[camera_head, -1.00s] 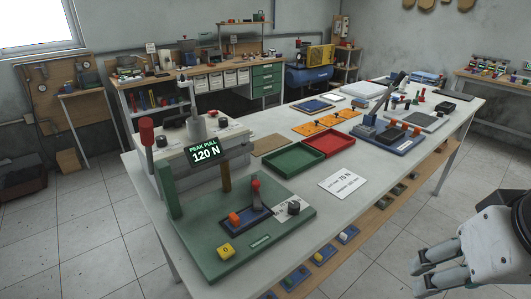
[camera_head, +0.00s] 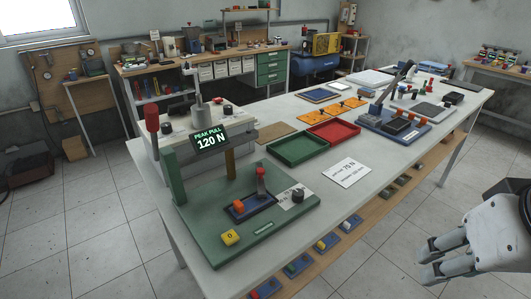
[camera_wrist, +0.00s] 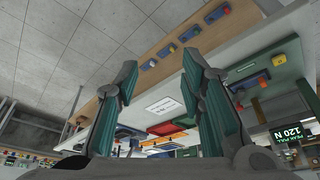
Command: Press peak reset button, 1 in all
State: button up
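A yellow button marked 0 (camera_head: 231,237) sits at the front left corner of the green plate (camera_head: 292,230) of a pull-test fixture on the bench. Behind it a dark display (camera_head: 210,140) reads PEAK PULL 120 N; the display also shows at the right of the wrist view (camera_wrist: 291,130). My gripper (camera_head: 428,262) is off the bench's front edge, at the lower right of the head view and well apart from the button. In the wrist view my gripper (camera_wrist: 160,72) has its two fingers spread with nothing between them.
A red-handled lever (camera_head: 152,120) stands at the fixture's left. A green tray (camera_head: 297,150), a red tray (camera_head: 333,131) and a white card (camera_head: 346,172) lie on the bench to its right. A lower shelf (camera_head: 374,211) holds several small blocks. The floor in front is clear.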

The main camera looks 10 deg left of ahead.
grip_shut()
dwell(1.0)
